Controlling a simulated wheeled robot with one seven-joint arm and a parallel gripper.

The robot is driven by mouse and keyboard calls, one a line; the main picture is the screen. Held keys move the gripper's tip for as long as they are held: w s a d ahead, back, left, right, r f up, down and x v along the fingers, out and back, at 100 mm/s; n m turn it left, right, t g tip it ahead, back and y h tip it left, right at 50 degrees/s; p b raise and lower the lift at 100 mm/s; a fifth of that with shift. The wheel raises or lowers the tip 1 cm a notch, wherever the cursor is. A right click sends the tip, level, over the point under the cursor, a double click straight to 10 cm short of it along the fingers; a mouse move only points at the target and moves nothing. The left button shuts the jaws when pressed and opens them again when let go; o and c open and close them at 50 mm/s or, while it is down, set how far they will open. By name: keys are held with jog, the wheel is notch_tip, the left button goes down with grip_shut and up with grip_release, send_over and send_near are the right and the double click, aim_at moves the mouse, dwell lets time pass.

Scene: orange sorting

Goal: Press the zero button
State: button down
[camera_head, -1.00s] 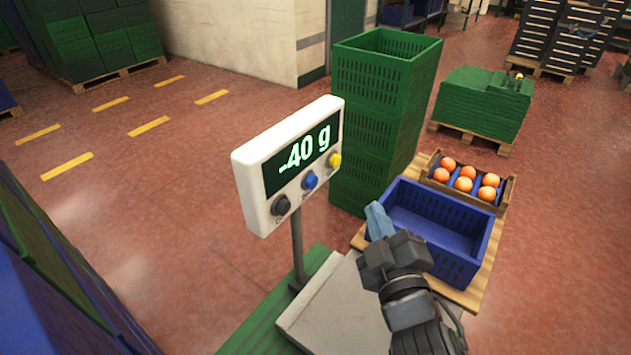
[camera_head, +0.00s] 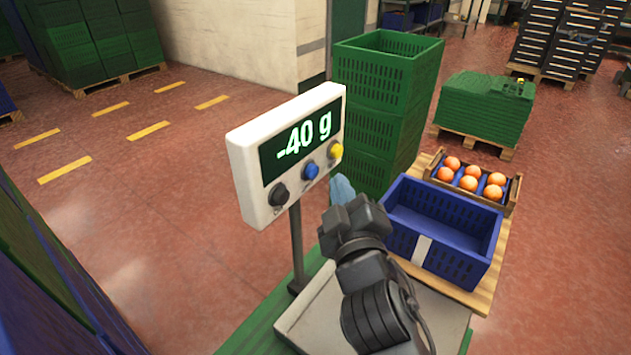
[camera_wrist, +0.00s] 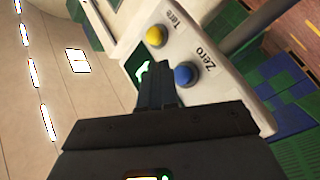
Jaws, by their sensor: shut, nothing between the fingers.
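The white scale display (camera_head: 250,160) stands on a post and reads -40 g. Its face has a dark button (camera_head: 279,194), the blue zero button (camera_head: 311,170) and a yellow button (camera_head: 336,151). In the wrist view, the blue button (camera_wrist: 186,74) is labelled "Zero" and the yellow button (camera_wrist: 156,36) is labelled "Tere" or similar. My gripper (camera_head: 342,190) is shut and empty, to the right of and below the buttons in the head view. In the wrist view, its fingertips (camera_wrist: 158,68) appear just left of the blue button; contact cannot be told.
The scale's platform (camera_head: 318,318) lies below my arm. A blue crate (camera_head: 425,255) and a wooden box of oranges (camera_head: 512,196) stand on a board to the right. Tall green crates (camera_head: 365,115) stand behind the display.

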jog(key=shift+w+a, duration=0.35)
jog(key=shift+a, duration=0.25)
jog(key=shift+a+b, duration=0.1)
jog(key=shift+b, duration=0.3)
dwell(1.3)
jog(key=shift+w+a, duration=0.25)
jog(key=shift+w+a+b, duration=0.3)
jog(key=shift+a+b, duration=0.2)
dwell(1.0)
jog(key=shift+s+d, duration=0.1)
jog(key=shift+s+d+p, duration=0.45)
jog(key=shift+d+p, duration=0.1)
jog(key=shift+d, duration=0.15)
jog(key=s+d+p, duration=0.2)
jog(key=d+p, duration=0.1)
jog(key=d, duration=0.1)
jog(key=shift+s+d, duration=0.1)
jog(key=shift+s, duration=0.3)
